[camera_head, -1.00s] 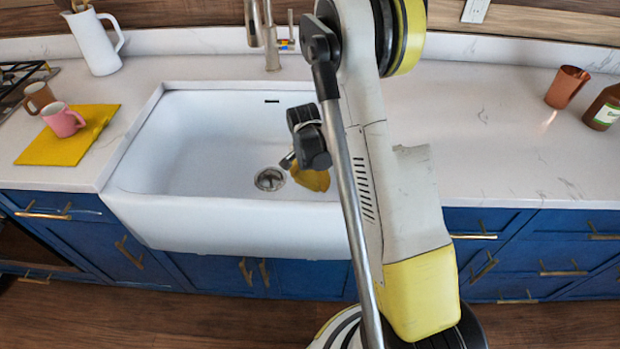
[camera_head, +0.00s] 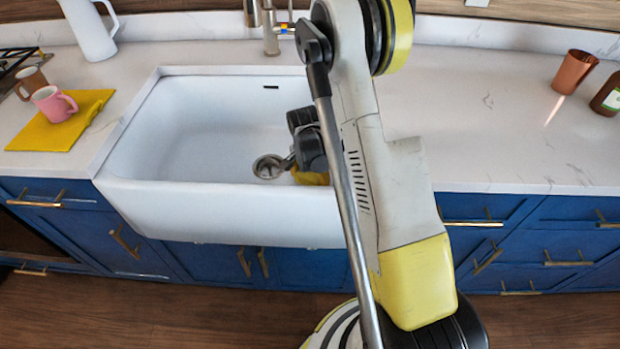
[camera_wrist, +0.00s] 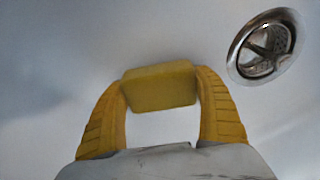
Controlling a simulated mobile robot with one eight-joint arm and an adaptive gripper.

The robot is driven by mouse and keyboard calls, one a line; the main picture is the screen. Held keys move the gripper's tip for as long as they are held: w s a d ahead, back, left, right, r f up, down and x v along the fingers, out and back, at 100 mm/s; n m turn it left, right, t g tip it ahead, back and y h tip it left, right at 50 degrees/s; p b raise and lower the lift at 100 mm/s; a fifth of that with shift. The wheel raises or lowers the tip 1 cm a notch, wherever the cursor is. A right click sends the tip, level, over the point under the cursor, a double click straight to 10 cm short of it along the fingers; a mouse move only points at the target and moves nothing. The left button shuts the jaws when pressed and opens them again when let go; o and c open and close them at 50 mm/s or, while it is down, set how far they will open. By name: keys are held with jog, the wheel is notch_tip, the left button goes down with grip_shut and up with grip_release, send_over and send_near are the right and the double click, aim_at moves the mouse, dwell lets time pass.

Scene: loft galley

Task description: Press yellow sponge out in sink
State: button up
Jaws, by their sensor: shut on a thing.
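The yellow sponge (camera_wrist: 160,87) is between the two yellow fingers of my gripper (camera_wrist: 162,95) in the wrist view, touching both. My gripper is shut on it. In the head view my gripper (camera_head: 308,177) is low inside the white sink (camera_head: 205,130), right of the drain, and the arm partly covers it. The sponge cannot be told apart from the yellow fingers there. The metal drain (camera_wrist: 264,46) is up and right of the sponge in the wrist view and also shows in the head view (camera_head: 268,167). Contact between sponge and sink floor cannot be told.
The faucet (camera_head: 270,28) stands behind the sink. Left are a yellow cloth (camera_head: 88,112), a pink mug (camera_head: 52,103), a brown mug (camera_head: 32,82) and a white pitcher (camera_head: 88,28). Right are a copper cup (camera_head: 573,72) and a brown bottle (camera_head: 608,95). The sink's left half is clear.

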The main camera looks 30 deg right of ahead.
jog(key=shift+f, duration=0.65)
dwell(2.1)
jog(key=shift+r, duration=0.1)
jog(key=shift+r+p, duration=2.9)
jog(key=shift+r, duration=2)
